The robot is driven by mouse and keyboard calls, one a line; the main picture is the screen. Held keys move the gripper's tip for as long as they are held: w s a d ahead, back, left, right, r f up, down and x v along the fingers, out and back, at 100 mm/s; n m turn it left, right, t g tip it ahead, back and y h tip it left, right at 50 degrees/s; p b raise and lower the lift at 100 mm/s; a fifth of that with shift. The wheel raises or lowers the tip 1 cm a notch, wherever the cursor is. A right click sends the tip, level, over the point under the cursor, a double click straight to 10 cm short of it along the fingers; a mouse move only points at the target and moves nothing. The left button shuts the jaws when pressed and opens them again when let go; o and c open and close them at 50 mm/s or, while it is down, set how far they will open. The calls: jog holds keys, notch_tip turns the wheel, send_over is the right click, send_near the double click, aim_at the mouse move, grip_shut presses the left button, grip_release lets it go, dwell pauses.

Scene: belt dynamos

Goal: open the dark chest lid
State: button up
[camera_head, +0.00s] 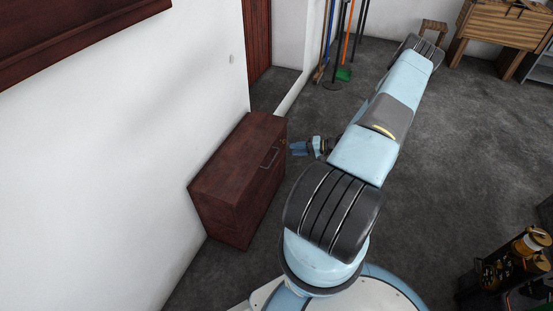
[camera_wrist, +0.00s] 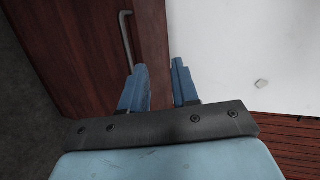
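The dark red-brown wooden chest (camera_head: 226,195) stands against the white wall in the head view. Its lid (camera_head: 238,155) looks shut and lies flat. A grey bar handle (camera_head: 269,158) is on the chest's front; it also shows in the wrist view (camera_wrist: 126,38), ahead and a little left of the fingers. My gripper (camera_head: 293,149) is off the front of the chest, near its far end, apart from the handle. In the wrist view my gripper (camera_wrist: 159,78) has its two blue fingers spread with nothing between them.
A dark wooden shelf or panel (camera_head: 70,32) is on the wall above. A reddish door (camera_head: 257,38) and several long-handled tools (camera_head: 340,45) are beyond the chest. A workbench (camera_head: 505,28) stands far right.

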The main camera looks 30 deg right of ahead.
aim_at(274, 158)
notch_tip(274, 158, down, 8)
jog(key=s+m+t+h, duration=0.1)
jog(key=s+m+t, duration=0.1)
jog(key=t, duration=0.1)
jog(key=x, duration=1.3)
jog(key=shift+w+d+f, duration=0.2)
jog(key=shift+w+d, duration=0.05)
jog(key=shift+d, duration=0.05)
jog(key=shift+c, duration=0.2)
grip_shut()
